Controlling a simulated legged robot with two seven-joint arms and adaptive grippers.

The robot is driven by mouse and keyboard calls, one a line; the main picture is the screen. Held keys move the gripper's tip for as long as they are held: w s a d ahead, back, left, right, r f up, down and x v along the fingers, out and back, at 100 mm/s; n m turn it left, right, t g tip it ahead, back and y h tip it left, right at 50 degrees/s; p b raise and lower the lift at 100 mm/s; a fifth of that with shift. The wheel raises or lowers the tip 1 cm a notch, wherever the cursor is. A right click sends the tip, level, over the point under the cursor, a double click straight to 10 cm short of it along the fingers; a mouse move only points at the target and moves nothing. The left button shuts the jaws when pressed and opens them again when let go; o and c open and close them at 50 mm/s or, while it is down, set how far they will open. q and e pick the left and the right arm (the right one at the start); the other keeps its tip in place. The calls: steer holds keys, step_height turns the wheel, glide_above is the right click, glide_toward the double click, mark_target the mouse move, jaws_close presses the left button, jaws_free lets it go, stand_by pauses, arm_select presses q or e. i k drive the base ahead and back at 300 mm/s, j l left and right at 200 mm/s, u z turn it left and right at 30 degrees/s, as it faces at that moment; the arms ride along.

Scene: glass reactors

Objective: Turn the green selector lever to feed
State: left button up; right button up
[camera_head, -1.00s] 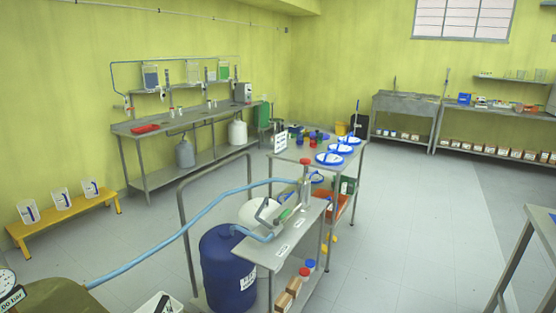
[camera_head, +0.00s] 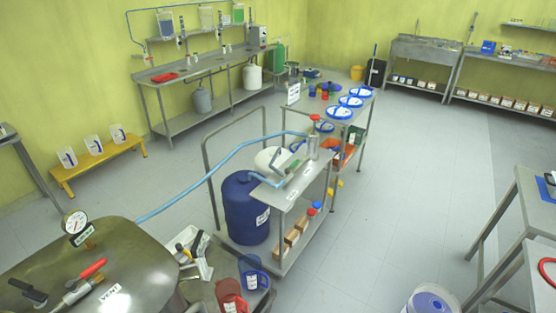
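The green selector lever (camera_head: 294,164) is small in the head view, on top of the steel cart in the middle. Which label the lever points at, I cannot tell. Neither of my grippers is in view.
A blue drum (camera_head: 245,210) stands against the cart's left side, by a grey rail. A steel vessel lid (camera_head: 125,262) with a gauge and a red-handled lever (camera_head: 92,268) fills the near left. Open floor (camera_head: 390,220) lies right of the cart.

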mark_target(295, 162)
steer(key=i+l+u, duration=0.1)
steer(key=u, duration=0.3)
steer(key=i+l+u, duration=0.2)
steer(key=u, duration=0.2)
steer(key=i+l+u, duration=0.15)
steer(key=u, duration=0.2)
steer(key=l, duration=0.1)
